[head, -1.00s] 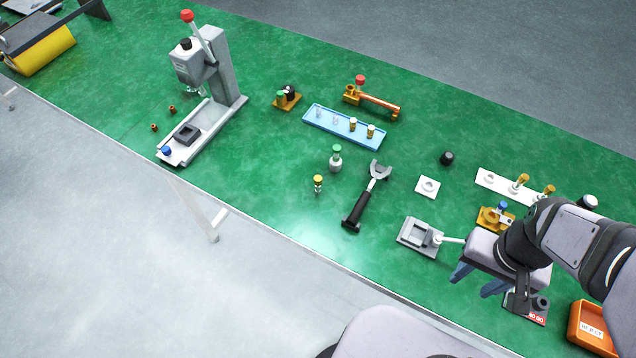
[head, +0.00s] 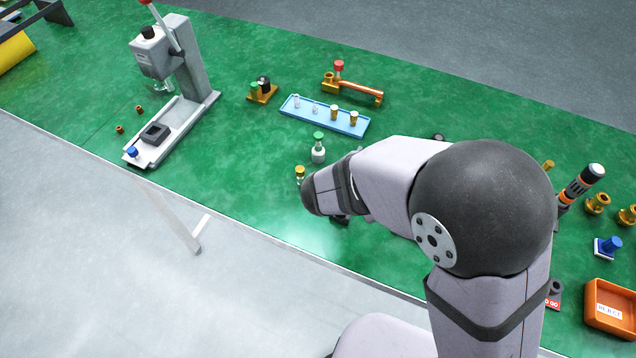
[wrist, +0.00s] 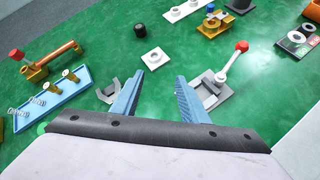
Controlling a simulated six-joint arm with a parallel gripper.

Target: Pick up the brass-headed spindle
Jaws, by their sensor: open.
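In the head view, a small upright piece with a yellow-brass head (head: 300,173) stands on the green table just left of my wrist. Two more brass-headed pieces (head: 344,115) stand in the blue tray (head: 297,113), also seen in the wrist view (wrist: 69,75). Another brass head (head: 548,165) shows behind my arm. I cannot tell which of these is the spindle. My gripper (wrist: 160,76) is open and empty in the wrist view, above the table between a grey fork-shaped tool head (wrist: 106,92) and a grey block with a red-knobbed lever (wrist: 232,62). My arm hides its fingers in the head view.
A green-capped bottle (head: 318,149) stands close behind the lone brass-headed piece. A lever press (head: 170,100) stands at left and an orange-handled tool (head: 352,88) at the back. An orange bin (head: 610,308) is at right.

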